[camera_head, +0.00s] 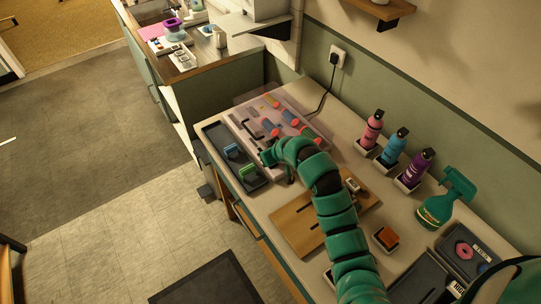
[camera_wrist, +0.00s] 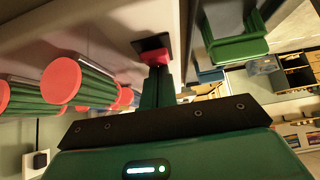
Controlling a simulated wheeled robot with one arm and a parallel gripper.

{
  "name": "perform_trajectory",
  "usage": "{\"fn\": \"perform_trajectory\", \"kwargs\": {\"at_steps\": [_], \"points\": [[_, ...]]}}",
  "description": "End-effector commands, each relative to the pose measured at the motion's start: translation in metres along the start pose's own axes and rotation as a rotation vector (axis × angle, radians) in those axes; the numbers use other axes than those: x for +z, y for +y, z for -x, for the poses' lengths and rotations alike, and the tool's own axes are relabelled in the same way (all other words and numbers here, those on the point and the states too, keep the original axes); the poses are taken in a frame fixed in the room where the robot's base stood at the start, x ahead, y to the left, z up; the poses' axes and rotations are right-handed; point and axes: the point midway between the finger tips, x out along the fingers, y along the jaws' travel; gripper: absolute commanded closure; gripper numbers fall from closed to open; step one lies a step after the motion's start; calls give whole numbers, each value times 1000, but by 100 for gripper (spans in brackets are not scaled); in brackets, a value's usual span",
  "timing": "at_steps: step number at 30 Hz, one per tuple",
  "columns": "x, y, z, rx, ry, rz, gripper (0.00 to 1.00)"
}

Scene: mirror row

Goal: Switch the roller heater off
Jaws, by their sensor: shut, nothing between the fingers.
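The roller heater (camera_head: 250,128) is a pale box with several red-ended rollers, at the back left of the counter in the head view. In the wrist view its rollers (camera_wrist: 62,82) show green ridged sides and red ends at the left. A small red piece (camera_wrist: 154,56) on a dark plate, which looks like its switch, is right in front of my fingertips. My gripper (camera_wrist: 157,85) is shut and empty, its tips at or against that red piece; I cannot tell whether they touch. In the head view my gripper (camera_head: 270,157) is at the heater's near edge. The switch position is unclear.
A dark tray (camera_head: 252,183) with green and blue clips lies beside the heater. The heater's cord runs to a wall outlet (camera_head: 338,57). A wooden board (camera_head: 297,232), several bottles (camera_head: 371,130) and a green spray bottle (camera_head: 440,207) stand to the right.

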Motion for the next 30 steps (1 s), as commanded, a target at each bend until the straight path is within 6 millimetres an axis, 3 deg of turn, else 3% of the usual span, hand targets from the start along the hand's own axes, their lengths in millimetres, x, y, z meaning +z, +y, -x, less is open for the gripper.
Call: {"fn": "perform_trajectory", "kwargs": {"at_steps": [8, 16, 30], "points": [[-10, 0, 1, 1, 5, 1, 100], [-42, 2, 19, -1, 1, -1, 100], [-47, 2, 91, 2, 8, 0, 100]]}}
